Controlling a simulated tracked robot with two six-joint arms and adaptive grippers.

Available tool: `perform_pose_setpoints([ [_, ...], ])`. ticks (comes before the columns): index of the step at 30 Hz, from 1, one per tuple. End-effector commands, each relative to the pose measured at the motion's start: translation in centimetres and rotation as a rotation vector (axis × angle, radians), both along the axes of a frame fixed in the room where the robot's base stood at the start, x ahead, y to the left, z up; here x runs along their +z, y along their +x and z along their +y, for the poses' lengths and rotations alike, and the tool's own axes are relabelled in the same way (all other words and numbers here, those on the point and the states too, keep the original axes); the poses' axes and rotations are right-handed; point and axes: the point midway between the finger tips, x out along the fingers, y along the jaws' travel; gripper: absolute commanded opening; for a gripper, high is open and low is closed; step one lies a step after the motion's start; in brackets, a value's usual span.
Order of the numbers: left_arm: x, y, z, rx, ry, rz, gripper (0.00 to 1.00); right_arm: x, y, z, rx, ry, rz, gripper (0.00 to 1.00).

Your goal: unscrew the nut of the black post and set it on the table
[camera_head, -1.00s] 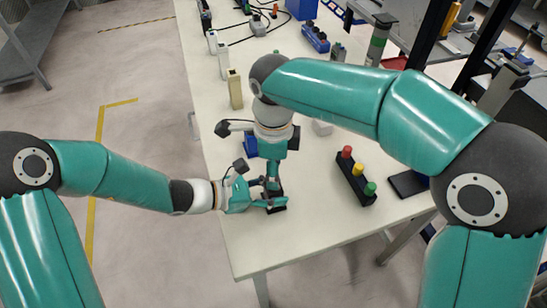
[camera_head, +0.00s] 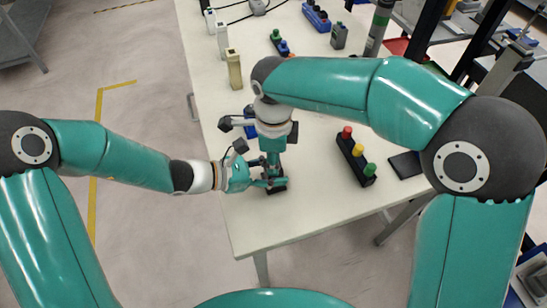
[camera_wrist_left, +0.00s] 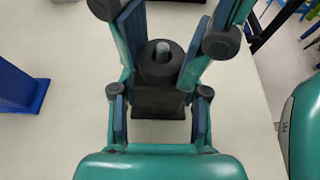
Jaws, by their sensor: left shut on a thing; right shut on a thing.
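The black post (camera_wrist_left: 158,103) stands upright on the table (camera_head: 275,229). In the left wrist view it is a dark block with a round black nut (camera_wrist_left: 158,72) on top, and a grey stud rises through the nut's middle. My left gripper (camera_head: 265,183) reaches in from the left, low over the table, and is shut on the post. My right gripper (camera_head: 273,176) comes down from above and is shut at the nut. In the head view the two grippers hide most of the post and the nut.
A black strip with red, yellow and green buttons (camera_head: 356,157) lies to the right, beside a flat black pad (camera_head: 406,165). A blue block (camera_wrist_left: 20,85) stands left of the post. A tan block (camera_head: 234,70) is farther back. The table's front area is clear.

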Motion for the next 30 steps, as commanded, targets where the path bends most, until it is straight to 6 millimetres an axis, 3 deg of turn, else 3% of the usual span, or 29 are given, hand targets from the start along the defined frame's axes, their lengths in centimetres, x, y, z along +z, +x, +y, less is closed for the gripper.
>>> perform_pose_setpoints([
  [5,0.00,0.05,0.02,0.001,0.000,0.001,0.00,-0.01,-0.08,0.01,0.022,-0.001,0.003,0.00],
  [8,0.00,0.05,0.02,0.001,0.000,0.001,0.00,-0.01,-0.09,0.01,0.119,0.000,0.003,0.00],
  [30,-0.01,0.09,0.07,0.003,0.000,0.000,0.00,0.08,0.07,-0.16,1.761,0.000,0.005,0.00],
])
